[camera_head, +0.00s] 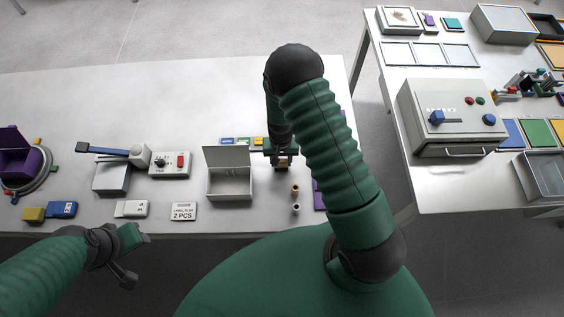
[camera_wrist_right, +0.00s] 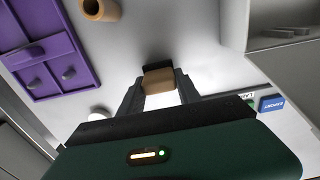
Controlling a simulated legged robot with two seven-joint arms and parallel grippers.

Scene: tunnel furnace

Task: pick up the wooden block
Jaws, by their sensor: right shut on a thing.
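The wooden block (camera_wrist_right: 158,82) is tan and sits between the fingertips of my right gripper (camera_wrist_right: 160,92) in the right wrist view. The fingers are shut on it, one on each side. In the head view my right gripper (camera_head: 282,154) points down at the table just right of the open grey box, with part of the block (camera_head: 283,164) showing under it. I cannot tell whether the block touches the table. My left gripper (camera_head: 130,250) is near the table's front edge at the left, away from the block; its finger gap is unclear.
The open grey box (camera_head: 230,183) stands close left of my right gripper. Two small cylinders, one tan (camera_head: 295,189) and one white (camera_head: 296,208), stand in front. A purple panel (camera_wrist_right: 48,50) lies nearby. A switch box (camera_head: 170,164) is further left. A second table (camera_head: 450,188) with a control box (camera_head: 452,117) is right.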

